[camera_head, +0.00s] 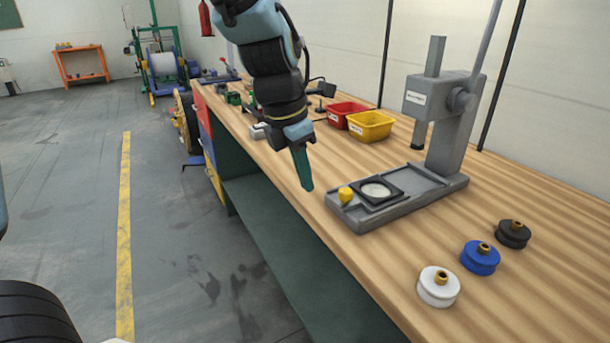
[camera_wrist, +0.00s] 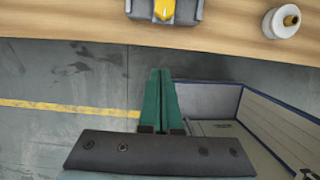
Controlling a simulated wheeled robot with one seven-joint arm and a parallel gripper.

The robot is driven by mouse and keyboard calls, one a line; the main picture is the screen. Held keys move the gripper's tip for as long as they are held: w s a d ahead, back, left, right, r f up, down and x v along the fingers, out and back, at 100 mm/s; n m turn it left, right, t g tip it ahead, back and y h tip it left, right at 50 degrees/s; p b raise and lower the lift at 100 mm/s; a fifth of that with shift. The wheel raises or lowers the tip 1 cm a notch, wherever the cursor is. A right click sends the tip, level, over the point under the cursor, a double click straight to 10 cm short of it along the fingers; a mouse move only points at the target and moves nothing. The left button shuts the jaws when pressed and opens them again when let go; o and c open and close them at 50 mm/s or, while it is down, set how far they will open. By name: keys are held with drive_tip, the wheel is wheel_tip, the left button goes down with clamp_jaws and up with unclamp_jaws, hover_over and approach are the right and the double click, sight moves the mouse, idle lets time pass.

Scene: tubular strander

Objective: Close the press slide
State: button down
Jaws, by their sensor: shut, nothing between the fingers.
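The grey press (camera_head: 448,125) stands on the wooden bench with its ram (camera_head: 420,134) raised over the rear of its base. The press slide (camera_head: 377,191), a dark square plate with a pale round recess, sits at the front end of the base, out from under the ram. A yellow knob (camera_head: 346,195) is at its front edge; it also shows in the wrist view (camera_wrist: 164,9). My gripper (camera_head: 307,187) is just left of the knob, beyond the bench's front edge, apart from it. Its green fingers (camera_wrist: 161,72) are together and empty.
White (camera_head: 438,287), blue (camera_head: 480,258) and black (camera_head: 513,234) spools stand right of the press on the bench (camera_head: 545,225). Yellow (camera_head: 370,126) and red (camera_head: 346,112) bins stand behind my gripper. The floor (camera_head: 190,250) left of the bench is free.

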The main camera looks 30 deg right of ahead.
sight(376, 190)
drive_tip(key=d+f, duration=0.1)
drive_tip(key=f, duration=0.1)
drive_tip(key=d+f, duration=0.3)
drive_tip(key=f, duration=0.1)
drive_tip(key=shift+s+d+f, duration=0.15)
drive_tip(key=shift+s+f, duration=0.05)
drive_tip(key=shift+f, duration=0.15)
drive_tip(key=shift+d+f+p, duration=0.1)
drive_tip(key=shift+d+p, duration=0.25)
drive_tip(key=shift+d, duration=0.35)
drive_tip(key=shift+d+p, duration=0.35)
drive_tip(key=shift+p, duration=0.05)
drive_tip(key=d+p, duration=0.2)
drive_tip(key=d, duration=0.1)
drive_tip(key=d+p, duration=0.2)
drive_tip(key=d, duration=0.2)
drive_tip(key=d+p, duration=0.3)
drive_tip(key=d, duration=0.1)
drive_tip(key=shift+s+d, duration=0.2)
drive_tip(key=shift+s, duration=0.15)
